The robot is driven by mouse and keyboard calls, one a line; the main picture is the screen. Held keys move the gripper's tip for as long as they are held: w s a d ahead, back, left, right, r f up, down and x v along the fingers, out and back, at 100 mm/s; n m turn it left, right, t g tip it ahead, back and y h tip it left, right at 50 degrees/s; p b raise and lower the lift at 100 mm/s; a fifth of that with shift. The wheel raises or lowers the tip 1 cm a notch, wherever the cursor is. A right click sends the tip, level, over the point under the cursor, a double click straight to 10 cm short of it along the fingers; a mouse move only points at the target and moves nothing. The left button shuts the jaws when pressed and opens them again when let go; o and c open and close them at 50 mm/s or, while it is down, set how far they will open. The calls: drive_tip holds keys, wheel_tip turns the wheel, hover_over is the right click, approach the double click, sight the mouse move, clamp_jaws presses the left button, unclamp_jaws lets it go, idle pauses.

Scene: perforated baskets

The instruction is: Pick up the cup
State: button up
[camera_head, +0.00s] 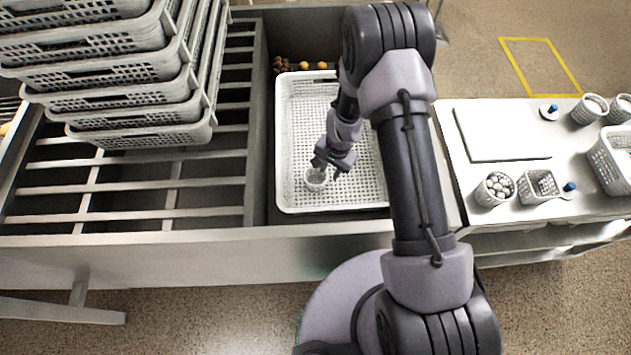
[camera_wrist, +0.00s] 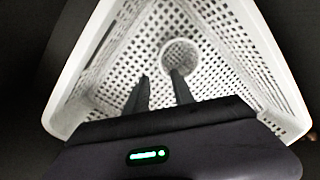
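A small, pale, perforated cup (camera_head: 316,181) stands in the white perforated basket (camera_head: 290,204), near its front left part. In the wrist view the cup (camera_wrist: 180,48) shows as a round opening at the top middle. My gripper (camera_head: 328,170) reaches down into the basket right by the cup. In the wrist view my gripper (camera_wrist: 160,76) has its two dark fingers apart with nothing seen between them. The right fingertip overlaps the near edge of the cup. I cannot tell whether it touches the cup or is inside its rim.
The basket walls surround the cup and my gripper. Stacked grey baskets (camera_head: 140,115) stand to the left on a slatted rack (camera_head: 110,213). A counter (camera_head: 470,175) to the right holds a white board (camera_head: 500,132), a cup of white balls (camera_head: 494,189) and small baskets.

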sight(325, 184)
drive_tip(key=f+b, duration=0.1)
drive_tip(key=f, duration=0.1)
drive_tip(key=a+f+b, duration=0.1)
drive_tip(key=f, duration=0.2)
drive_tip(key=f+b, duration=0.1)
drive_tip(key=f, duration=0.2)
drive_tip(key=shift+w+a+f, duration=0.15)
drive_tip(key=shift+w+f, duration=0.05)
drive_tip(key=shift+r, duration=0.1)
clamp_jaws()
